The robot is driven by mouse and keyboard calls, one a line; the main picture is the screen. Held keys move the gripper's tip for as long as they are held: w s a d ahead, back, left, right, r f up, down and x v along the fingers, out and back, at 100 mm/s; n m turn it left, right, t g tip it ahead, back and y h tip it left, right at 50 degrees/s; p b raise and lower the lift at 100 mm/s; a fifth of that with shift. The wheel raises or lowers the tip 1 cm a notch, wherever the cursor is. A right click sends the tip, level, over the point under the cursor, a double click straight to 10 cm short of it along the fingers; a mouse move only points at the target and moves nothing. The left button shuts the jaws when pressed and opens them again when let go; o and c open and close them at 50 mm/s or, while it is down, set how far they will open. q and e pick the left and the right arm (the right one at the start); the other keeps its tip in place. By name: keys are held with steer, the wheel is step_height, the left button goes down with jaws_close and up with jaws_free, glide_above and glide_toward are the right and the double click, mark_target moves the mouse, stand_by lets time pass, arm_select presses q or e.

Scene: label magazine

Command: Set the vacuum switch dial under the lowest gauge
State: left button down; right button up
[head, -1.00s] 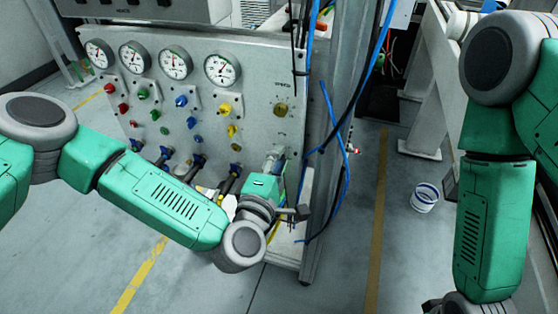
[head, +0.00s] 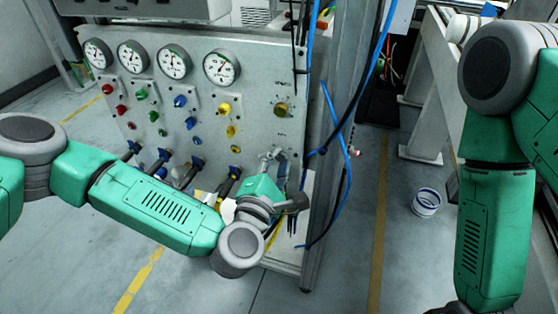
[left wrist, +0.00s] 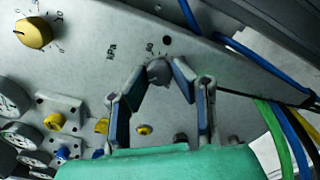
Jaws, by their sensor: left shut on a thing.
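My left gripper (head: 271,156) is at the lower right of the grey panel (head: 262,135). In the left wrist view the left gripper (left wrist: 158,78) has its two fingers on either side of a small grey dial (left wrist: 157,68), shut on it. Scale marks and small print show beside that dial; its setting is not readable. In the head view the gripper hides this dial. Several round gauges (head: 221,67) stand in a row along the panel's top; their needles are too small to read surely. My right gripper is out of view.
A yellow dial (head: 281,109) sits above the gripper, also in the left wrist view (left wrist: 34,32). Coloured knobs (head: 180,101) and hose fittings (head: 196,163) lie to its left. Blue cables (head: 345,125) hang by the post at right. A white bucket (head: 426,202) stands on the floor.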

arm_select(q)
steer(key=shift+s+f, duration=0.2)
steer(key=shift+f, duration=0.25)
steer(key=c, duration=1.3)
jaws_free()
steer(key=shift+c, duration=0.2)
steer(key=shift+w+r, duration=0.1)
steer(key=shift+r, duration=0.05)
steer(key=shift+a, duration=0.1)
steer(key=shift+r, duration=0.1)
steer(key=v, duration=1.2)
